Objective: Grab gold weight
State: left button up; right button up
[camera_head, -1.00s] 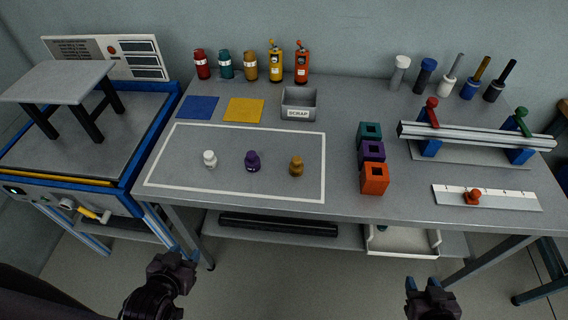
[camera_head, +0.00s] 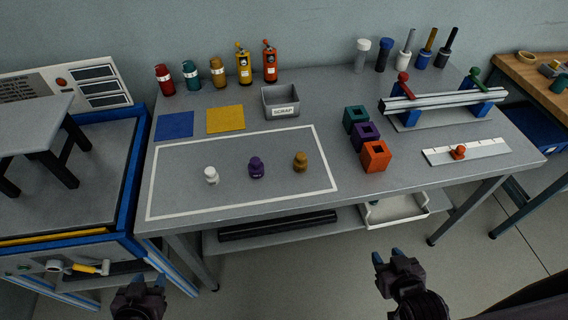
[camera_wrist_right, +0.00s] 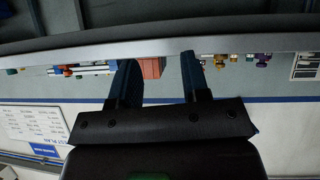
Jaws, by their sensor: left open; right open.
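The gold weight (camera_head: 300,162) stands upright at the right end of a row inside the white outlined rectangle on the grey table. The purple weight (camera_head: 256,167) and the white weight (camera_head: 211,175) stand to its left. My right gripper (camera_head: 385,255) is open and empty, in front of the table edge, to the right of and nearer than the gold weight. In the right wrist view its two fingers (camera_wrist_right: 158,75) are apart, with the table edge beyond them. My left gripper (camera_head: 138,286) is low at the bottom left, open, away from the weights.
Orange, purple and teal blocks (camera_head: 375,156) stand right of the outline. A grey scrap bin (camera_head: 281,102), bottles and coloured mats lie behind. A rail fixture (camera_head: 440,98) and a white ruler plate (camera_head: 466,151) are at the right. A blue-framed machine (camera_head: 140,200) adjoins the left side.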

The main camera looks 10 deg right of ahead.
aim_at(300, 162)
jog(key=j, duration=1.35)
